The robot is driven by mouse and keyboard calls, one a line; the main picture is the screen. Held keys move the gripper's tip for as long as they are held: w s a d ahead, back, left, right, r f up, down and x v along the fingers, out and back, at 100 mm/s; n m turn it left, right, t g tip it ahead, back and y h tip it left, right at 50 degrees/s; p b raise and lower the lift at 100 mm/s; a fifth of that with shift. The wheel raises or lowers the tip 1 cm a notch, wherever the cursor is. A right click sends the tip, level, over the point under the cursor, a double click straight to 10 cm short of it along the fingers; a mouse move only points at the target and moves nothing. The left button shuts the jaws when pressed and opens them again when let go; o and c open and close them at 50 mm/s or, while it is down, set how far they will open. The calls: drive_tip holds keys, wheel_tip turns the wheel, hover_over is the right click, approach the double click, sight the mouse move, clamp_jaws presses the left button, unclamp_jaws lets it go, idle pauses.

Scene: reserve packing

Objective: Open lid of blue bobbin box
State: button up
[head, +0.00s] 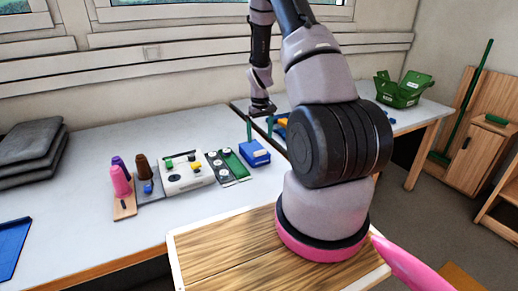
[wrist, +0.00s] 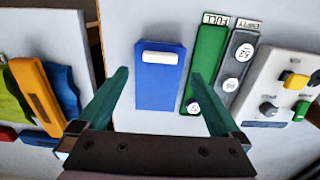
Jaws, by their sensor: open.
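The blue bobbin box (head: 255,153) stands near the right end of the long white table. In the wrist view the blue box (wrist: 158,92) shows a flat blue top that looks closed, with a white bar handle (wrist: 160,58) near its far edge. My gripper (wrist: 160,76) is open and empty, with its two green fingers spread to either side of the box in the picture. In the head view my gripper (head: 260,128) hangs above and just behind the box, apart from it as far as I can tell.
Beside the box lie a green FULL strip (wrist: 206,62) and a grey EMPTY strip (wrist: 238,62) with round labelled pieces. A white device with knobs (head: 188,172) and thread cones (head: 120,181) stand further left. A second table holds a green crate (head: 402,90).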

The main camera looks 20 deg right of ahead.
sight(260, 149)
wheel_tip(260, 149, down, 7)
drive_tip(key=shift+r, duration=0.1)
idle(0.3)
